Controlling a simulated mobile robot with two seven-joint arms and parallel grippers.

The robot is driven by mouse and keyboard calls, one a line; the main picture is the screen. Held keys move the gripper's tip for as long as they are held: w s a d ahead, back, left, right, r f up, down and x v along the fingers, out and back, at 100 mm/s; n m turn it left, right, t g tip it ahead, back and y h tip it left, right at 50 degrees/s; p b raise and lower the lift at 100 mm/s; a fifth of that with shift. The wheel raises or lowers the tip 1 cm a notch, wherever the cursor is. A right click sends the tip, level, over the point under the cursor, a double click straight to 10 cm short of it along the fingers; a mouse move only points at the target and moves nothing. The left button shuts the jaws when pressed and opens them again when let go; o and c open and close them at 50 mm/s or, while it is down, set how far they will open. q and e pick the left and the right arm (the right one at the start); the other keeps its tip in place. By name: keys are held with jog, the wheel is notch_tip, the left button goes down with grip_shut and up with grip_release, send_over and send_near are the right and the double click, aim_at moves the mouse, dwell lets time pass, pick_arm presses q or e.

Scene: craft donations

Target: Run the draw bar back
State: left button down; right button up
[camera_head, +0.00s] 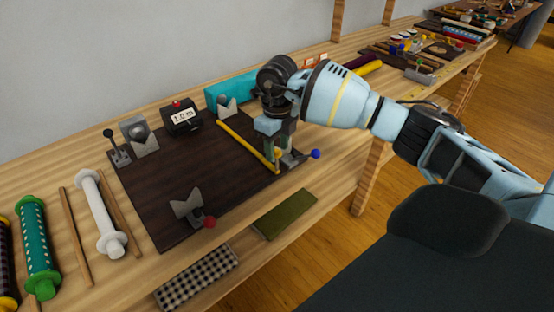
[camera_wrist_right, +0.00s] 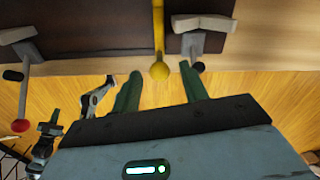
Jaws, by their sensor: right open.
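The draw bar, taken to be the yellow bar (camera_head: 240,142), lies across the right part of the dark board (camera_head: 190,190). In the right wrist view its rounded end (camera_wrist_right: 159,70) shows at the board's edge. My right gripper (camera_head: 273,140) points down over the bar's near end. Its green fingers (camera_wrist_right: 160,88) are open and empty, one on each side of the bar's line, apart from it. In the right wrist view, jointed grey parts with a dark green tip (camera_wrist_right: 56,116) show at lower left; they may be my left gripper, too small to read.
Grey clamps with a red knob (camera_head: 209,222) and a blue knob (camera_head: 315,154) sit on the board's near edge. A black counter reading 1.0 m (camera_head: 181,118) stands at the back. Spools (camera_head: 100,210) lie left; a teal box (camera_head: 232,88) stands behind.

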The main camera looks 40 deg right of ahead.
jog(key=shift+f, duration=2.55)
grip_shut()
